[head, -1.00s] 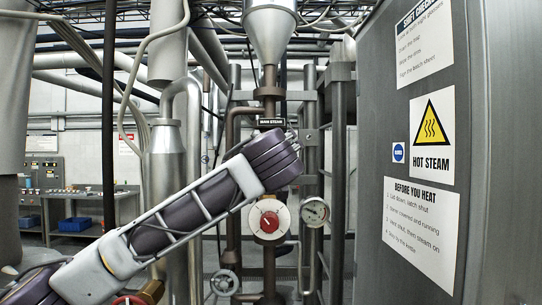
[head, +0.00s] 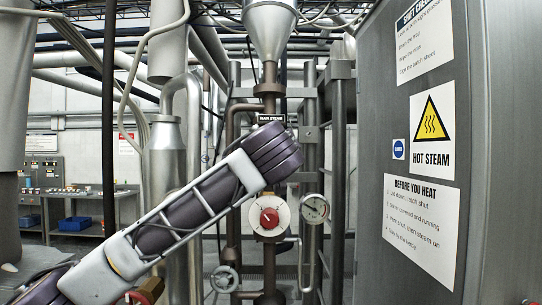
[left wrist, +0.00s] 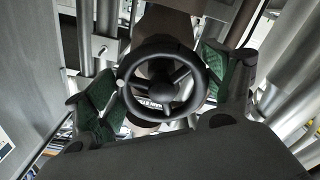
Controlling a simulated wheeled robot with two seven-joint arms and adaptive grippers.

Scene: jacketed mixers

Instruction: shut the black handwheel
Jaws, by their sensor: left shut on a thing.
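The black handwheel (left wrist: 196,84) is in the middle of the left wrist view, a round rim with spokes and a hub, seen nearly face on. A small pale knob shows at its left edge. My left gripper (left wrist: 160,82) has its green-padded fingers on either side of the wheel and is shut on its rim. In the head view my left arm reaches up from the lower left to in front of the pipework below the "MAIN STEAM" plate (head: 271,118). Its end hides the handwheel and the fingers there. My right gripper is in neither view.
A red dial on a white disc (head: 269,218) and a round gauge (head: 315,209) sit below the arm's end. A grey handwheel (head: 224,280) is lower. A grey cabinet (head: 375,100) with notices fills the right. Vertical pipes crowd the left.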

